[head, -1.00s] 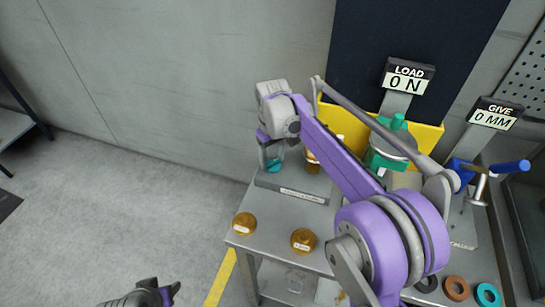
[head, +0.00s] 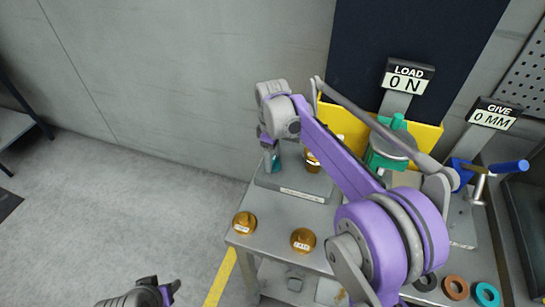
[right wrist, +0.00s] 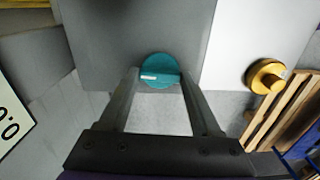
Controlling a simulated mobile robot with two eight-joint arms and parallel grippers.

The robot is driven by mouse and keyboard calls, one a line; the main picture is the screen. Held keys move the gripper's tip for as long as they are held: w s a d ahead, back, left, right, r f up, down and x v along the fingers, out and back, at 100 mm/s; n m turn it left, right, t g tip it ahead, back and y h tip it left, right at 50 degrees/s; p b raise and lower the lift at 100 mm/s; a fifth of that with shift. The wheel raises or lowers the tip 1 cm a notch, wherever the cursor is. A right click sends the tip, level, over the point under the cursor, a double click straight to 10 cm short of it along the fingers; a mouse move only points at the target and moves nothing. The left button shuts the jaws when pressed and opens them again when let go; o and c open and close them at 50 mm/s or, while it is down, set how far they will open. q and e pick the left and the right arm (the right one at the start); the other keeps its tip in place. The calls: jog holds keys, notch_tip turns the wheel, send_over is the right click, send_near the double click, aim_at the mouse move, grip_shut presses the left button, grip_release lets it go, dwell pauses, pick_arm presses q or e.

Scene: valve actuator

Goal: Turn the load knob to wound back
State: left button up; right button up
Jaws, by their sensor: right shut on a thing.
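The load knob is a teal round knob (right wrist: 160,70) with a white pointer mark, which points left in the right wrist view. In the head view only a sliver of the teal knob (head: 275,163) shows beneath my right gripper (head: 270,155). In the right wrist view my right gripper (right wrist: 160,85) has its two fingers on either side of the knob and is shut on it. The load display (head: 408,76) reads 0 N. My left gripper (head: 170,290) is low at the left, away from the bench, and its jaw gap is unclear.
Two brass knobs (head: 244,223) (head: 303,240) sit on the grey bench's front. A green clamp-like part (head: 388,150) and a blue-handled crank (head: 510,167) stand to the right. The give display (head: 494,113) reads 0 MM. Several rings (head: 455,288) lie at the front right.

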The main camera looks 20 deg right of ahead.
aim_at(273, 161)
dwell(0.4)
jog(key=o, duration=1.4)
jog(key=shift+r, duration=0.15)
notch_tip(273, 161, up, 11)
jog(key=shift+f+p, duration=0.2)
jog(key=shift+p, duration=0.2)
jog(key=shift+s+f, duration=0.1)
